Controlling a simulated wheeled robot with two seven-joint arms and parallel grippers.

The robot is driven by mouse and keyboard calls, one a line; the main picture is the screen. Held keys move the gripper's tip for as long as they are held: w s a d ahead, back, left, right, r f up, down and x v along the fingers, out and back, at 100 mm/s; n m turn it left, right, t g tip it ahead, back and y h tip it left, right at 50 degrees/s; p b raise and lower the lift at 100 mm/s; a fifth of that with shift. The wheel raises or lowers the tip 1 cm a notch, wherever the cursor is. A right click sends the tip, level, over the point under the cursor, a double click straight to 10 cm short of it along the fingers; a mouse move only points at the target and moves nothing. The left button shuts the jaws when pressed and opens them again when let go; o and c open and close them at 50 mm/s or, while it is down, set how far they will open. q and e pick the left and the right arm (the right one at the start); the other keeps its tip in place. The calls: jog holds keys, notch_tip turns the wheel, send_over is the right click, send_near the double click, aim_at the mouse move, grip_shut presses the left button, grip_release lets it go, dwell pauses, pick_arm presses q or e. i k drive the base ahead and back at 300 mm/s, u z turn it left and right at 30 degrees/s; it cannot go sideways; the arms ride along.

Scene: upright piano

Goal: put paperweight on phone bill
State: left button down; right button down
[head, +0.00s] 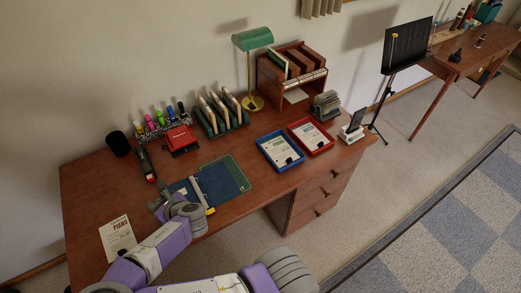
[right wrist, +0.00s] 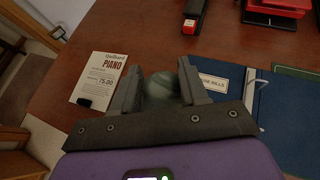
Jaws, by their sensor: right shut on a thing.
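My right gripper (head: 161,203) is over the desk's front part, between the white flyer and the blue binder. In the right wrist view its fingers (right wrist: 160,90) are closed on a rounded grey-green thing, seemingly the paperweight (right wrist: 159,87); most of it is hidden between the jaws. The blue binder (head: 222,182) lies to the right; its label (right wrist: 213,82) ends in "NE BILLS". No loose sheet can be read as the phone bill. White papers lie in a blue tray (head: 262,142) and a red tray (head: 331,143). My left gripper is not in view.
The flyer (right wrist: 100,75) reading "PIANO" lies left of the gripper. A stapler (head: 146,165), a red hole punch (head: 181,140), a file rack (head: 238,124), a green lamp (head: 252,39) and a wooden organizer (head: 272,75) stand behind. Bare desk surrounds the flyer.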

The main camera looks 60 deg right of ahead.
aim_at(276, 145)
jog(key=k, duration=0.45)
jog(key=z, duration=0.95)
jog(key=i, duration=0.5)
